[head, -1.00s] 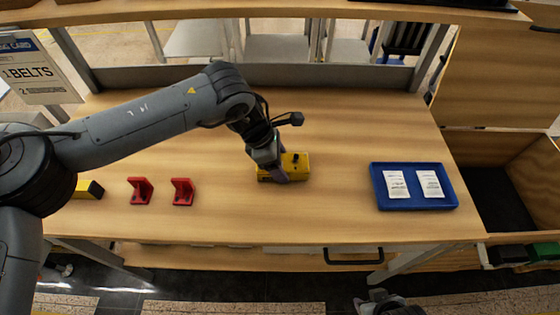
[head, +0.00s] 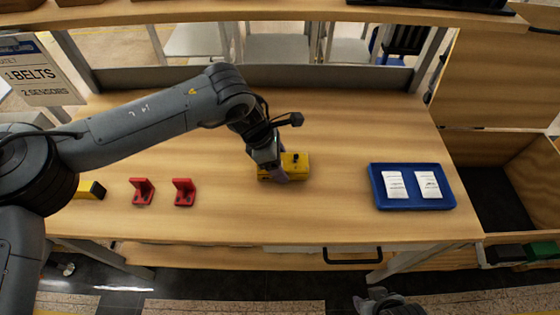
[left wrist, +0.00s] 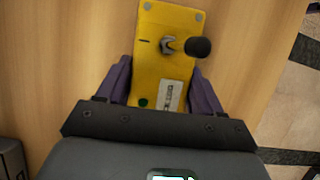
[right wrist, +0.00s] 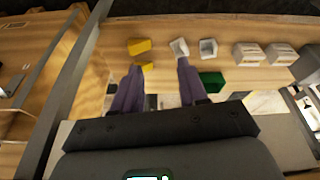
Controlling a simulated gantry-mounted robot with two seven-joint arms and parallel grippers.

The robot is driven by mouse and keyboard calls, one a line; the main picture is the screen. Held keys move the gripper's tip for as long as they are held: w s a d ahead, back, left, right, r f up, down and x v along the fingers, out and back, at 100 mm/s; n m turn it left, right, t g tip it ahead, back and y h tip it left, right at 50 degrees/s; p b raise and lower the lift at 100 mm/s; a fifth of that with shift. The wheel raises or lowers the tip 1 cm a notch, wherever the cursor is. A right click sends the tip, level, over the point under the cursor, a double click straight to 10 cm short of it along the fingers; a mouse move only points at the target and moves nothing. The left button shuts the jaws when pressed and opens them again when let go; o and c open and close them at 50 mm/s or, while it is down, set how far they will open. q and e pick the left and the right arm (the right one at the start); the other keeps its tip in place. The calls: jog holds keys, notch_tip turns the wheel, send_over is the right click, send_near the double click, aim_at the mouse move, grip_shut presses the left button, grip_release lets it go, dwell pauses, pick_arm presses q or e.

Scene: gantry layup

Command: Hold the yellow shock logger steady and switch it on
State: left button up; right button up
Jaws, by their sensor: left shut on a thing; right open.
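The yellow shock logger (head: 299,172) lies on the wooden bench, near the middle. My left gripper (head: 276,172) is shut across it from above, one finger on each side. In the left wrist view the logger (left wrist: 165,75) shows a toggle lever with a black knob (left wrist: 198,47), which leans to the right. A pale label (left wrist: 171,96) and a dark green dot (left wrist: 143,102) are on its near end. My right gripper (right wrist: 160,88) is open and empty. In the head view it is low at the bottom edge, in front of the bench and away from the logger.
A blue tray (head: 408,204) with two white packets stands on the right of the bench. Two red brackets (head: 184,192) and a yellow-black block (head: 93,190) are on the left. Bench around the logger is clear. In the right wrist view, several small bins (right wrist: 248,54) stand beyond the fingers.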

jog(key=shift+c, duration=0.3)
jog(key=shift+d, duration=0.1)
jog(key=shift+c, duration=1.3)
jog(key=shift+w+d+f+n, duration=0.1)
jog(key=shift+w+f+n, duration=0.05)
jog(key=shift+w+n, duration=0.15)
jog(key=c, duration=0.5)
jog(key=shift+w+d+f+n+t, duration=0.15)
jog(key=shift+f+n+t, duration=0.1)
jog(key=shift+n+t, duration=0.2)
jog(key=shift+w+f+n+t, duration=0.15)
jog(key=shift+f+n+t, duration=0.05)
jog(key=shift+n+t, duration=0.25)
grip_shut()
jog(key=w+a+r+n+t+y, duration=0.1)
jog(key=a+r+n+t+y, duration=0.2)
jog(key=r+n, duration=0.6)
jog(key=w+a+r+n+t+y, duration=0.2)
jog(key=r+n+t+y, duration=0.5)
jog(key=n, duration=0.6)
jog(key=shift+w+a+r+t+y, duration=0.3)
jog(key=shift+a+r+y, duration=0.4)
jog(key=shift+a+r, duration=0.25)
